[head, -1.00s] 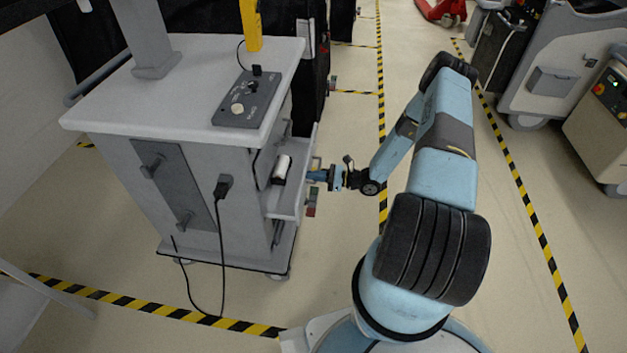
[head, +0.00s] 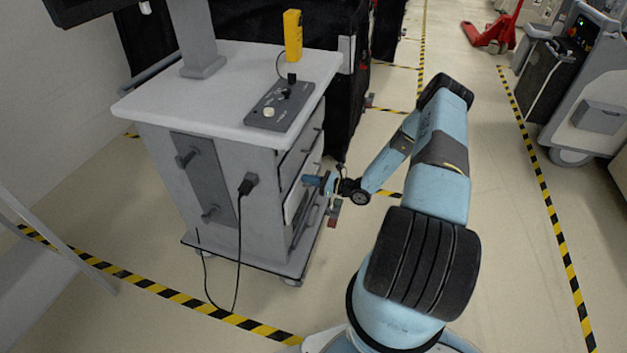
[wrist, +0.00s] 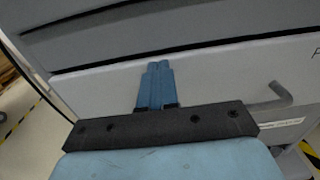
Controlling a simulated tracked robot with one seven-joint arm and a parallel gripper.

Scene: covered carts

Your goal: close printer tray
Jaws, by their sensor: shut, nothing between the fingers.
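The printer tray (head: 294,203) is a light grey drawer in the right side of the grey cart (head: 222,170). Its front looks about level with the cart's side in the head view, and its inside is hidden. In the wrist view, the tray front (wrist: 225,76) fills the middle, with a grey handle (wrist: 275,96) at the right and a dark gap along its top edge. My gripper (head: 311,181) is shut and empty, its fingertips at the tray front. The blue fingers also show in the wrist view (wrist: 158,68), seeming to touch the panel left of the handle.
A control box (head: 280,104) and a yellow device (head: 293,36) are on the cart top. A black cable (head: 239,240) hangs from the cart's near side. A black covered cart (head: 343,100) stands behind.

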